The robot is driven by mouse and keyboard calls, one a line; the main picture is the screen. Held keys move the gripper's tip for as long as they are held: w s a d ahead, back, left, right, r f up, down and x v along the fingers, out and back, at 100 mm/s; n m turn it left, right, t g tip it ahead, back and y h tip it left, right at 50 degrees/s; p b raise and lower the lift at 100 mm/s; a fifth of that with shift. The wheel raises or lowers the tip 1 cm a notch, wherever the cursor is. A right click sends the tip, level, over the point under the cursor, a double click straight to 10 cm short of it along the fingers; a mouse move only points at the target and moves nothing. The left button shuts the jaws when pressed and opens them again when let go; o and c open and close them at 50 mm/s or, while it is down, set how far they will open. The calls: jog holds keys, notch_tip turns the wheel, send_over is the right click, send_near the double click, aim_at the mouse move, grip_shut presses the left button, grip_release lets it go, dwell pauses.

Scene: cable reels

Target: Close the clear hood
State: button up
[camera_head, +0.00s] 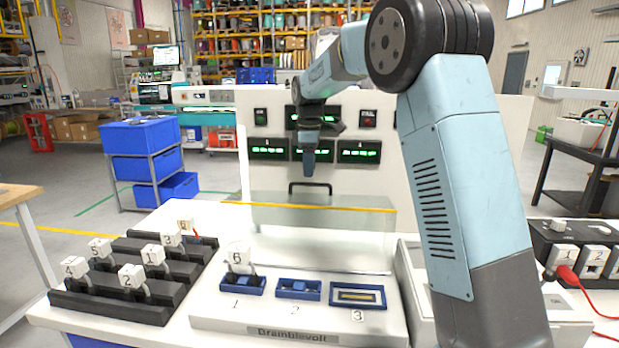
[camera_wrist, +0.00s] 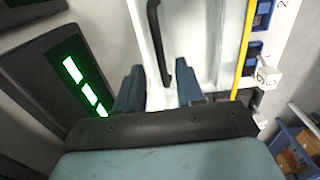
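The clear hood (camera_head: 320,240) is a see-through panel with a yellow edge strip. It stands raised behind the numbered blue sockets on the white test bench. A black bar handle (camera_head: 310,186) shows just above the yellow strip; it also shows in the wrist view (camera_wrist: 154,35), with the yellow strip (camera_wrist: 242,50) to its right. My gripper (camera_head: 309,170) points down just above the handle. In the wrist view my gripper (camera_wrist: 160,75) has its fingers apart, with the near end of the handle appearing between them. I cannot tell whether they touch it.
A plug block marked 6 (camera_head: 239,258) stands in socket 1. Sockets 2 (camera_head: 299,289) and 3 (camera_head: 358,296) lie beside it. A black rack (camera_head: 112,303) with several numbered plugs is at left. Green displays (camera_head: 311,152) are on the panel behind my gripper.

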jog(key=shift+f, duration=1.85)
jog(key=shift+d, duration=0.1)
grip_shut()
